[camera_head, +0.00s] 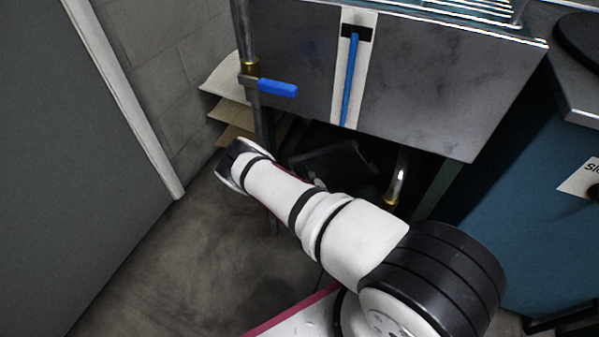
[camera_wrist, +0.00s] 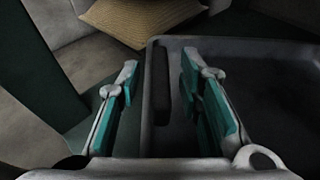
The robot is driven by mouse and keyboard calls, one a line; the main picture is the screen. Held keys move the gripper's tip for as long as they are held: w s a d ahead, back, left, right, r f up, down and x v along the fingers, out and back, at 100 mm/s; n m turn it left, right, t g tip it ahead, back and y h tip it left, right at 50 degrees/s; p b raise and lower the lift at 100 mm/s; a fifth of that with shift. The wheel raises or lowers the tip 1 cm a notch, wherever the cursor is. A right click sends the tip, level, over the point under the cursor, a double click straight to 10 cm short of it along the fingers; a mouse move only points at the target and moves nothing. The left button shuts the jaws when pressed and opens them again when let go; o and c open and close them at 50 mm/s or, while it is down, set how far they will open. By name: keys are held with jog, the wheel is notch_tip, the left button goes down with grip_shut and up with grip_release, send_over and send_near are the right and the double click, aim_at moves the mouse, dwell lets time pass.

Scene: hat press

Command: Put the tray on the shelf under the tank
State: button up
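The tank (camera_head: 430,85) is a grey metal box with a blue level gauge. A dark tray (camera_head: 335,165) shows in the shadow under it, partly behind my arm. In the wrist view the tray's grey rim (camera_wrist: 230,42) and dark inside fill the right side, with a black grip bar (camera_wrist: 160,85) along its left edge. My gripper (camera_wrist: 160,75) is open, its teal-padded fingers on either side of that edge, with visible gaps between pads and bar. In the head view the fingers are hidden behind my wrist. The shelf surface cannot be made out.
A pipe with a blue valve handle (camera_head: 278,88) runs down the tank's left side. Cardboard (camera_head: 232,112) lies stacked by the wall. A second pipe (camera_head: 398,178) hangs under the tank. A blue cabinet (camera_head: 530,200) stands at right. Floor is clear at lower left.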

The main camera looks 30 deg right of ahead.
jog(key=p+v, duration=0.4)
jog(key=v, duration=0.6)
jog(key=shift+s+a+r, duration=0.1)
jog(key=shift+s, duration=0.15)
